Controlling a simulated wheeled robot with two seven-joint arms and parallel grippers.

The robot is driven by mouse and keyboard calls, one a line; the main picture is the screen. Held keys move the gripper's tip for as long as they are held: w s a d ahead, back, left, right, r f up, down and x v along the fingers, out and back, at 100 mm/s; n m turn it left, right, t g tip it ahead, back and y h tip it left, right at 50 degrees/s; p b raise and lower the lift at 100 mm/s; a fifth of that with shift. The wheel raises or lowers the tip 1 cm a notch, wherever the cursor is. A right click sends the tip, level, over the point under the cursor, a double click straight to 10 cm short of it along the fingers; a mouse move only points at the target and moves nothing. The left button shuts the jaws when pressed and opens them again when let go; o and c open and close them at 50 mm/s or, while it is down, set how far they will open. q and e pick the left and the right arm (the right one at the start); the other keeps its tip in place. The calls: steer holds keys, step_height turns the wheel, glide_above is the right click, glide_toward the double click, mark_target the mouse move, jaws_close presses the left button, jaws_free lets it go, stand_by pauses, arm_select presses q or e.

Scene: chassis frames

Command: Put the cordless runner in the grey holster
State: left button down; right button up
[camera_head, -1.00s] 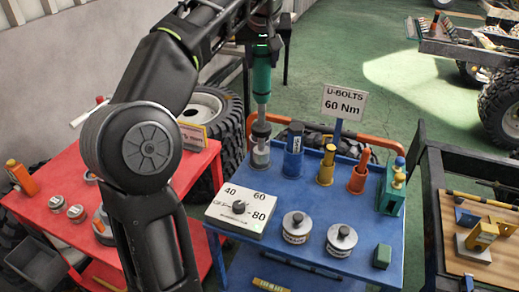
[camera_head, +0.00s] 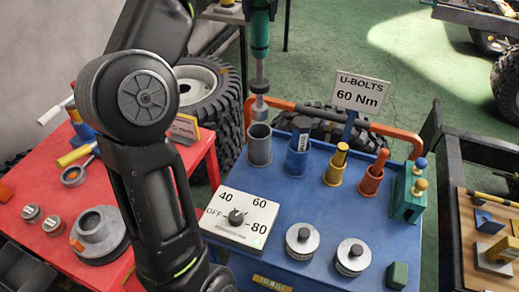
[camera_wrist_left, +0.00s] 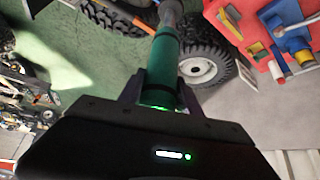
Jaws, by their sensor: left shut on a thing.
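The cordless runner is a tool with a teal body (camera_head: 260,38) and a grey shaft that ends in a dark grey socket (camera_head: 260,106). It hangs upright at the top of the head view, its socket close above the grey holster. The grey holster (camera_head: 259,149) is an open cup at the back left of the blue cart, and its mouth shows. Whether the socket touches the rim is unclear. In the left wrist view my left gripper (camera_wrist_left: 160,92) is shut around the runner's teal body (camera_wrist_left: 163,62). My right gripper is in neither view.
Blue (camera_head: 297,158), yellow (camera_head: 335,170) and orange (camera_head: 371,180) holsters stand right of the grey one. A dial box (camera_head: 239,219) and two round tins sit in front. A U-BOLTS 60 Nm sign (camera_head: 360,94) stands behind. A red table (camera_head: 115,209) is left.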

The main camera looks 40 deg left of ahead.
arm_select(q)
steer(key=b, duration=0.5)
glide_above(260, 76)
steer(key=f, duration=0.6)
steer(key=shift+w+a+f, duration=0.1)
steer(key=shift+w+a, duration=0.25)
steer(key=shift+a, duration=0.05)
step_height(260, 76, down, 6)
steer(key=shift+f+b, duration=0.25)
steer(key=shift+b, duration=0.25)
steer(key=shift+f, duration=0.65)
steer(key=shift+f, duration=1.9)
steer(key=shift+f+b, duration=0.2)
steer(key=shift+b, duration=0.15)
steer(key=c, duration=0.8)
jaws_free()
steer(key=shift+c, duration=0.2)
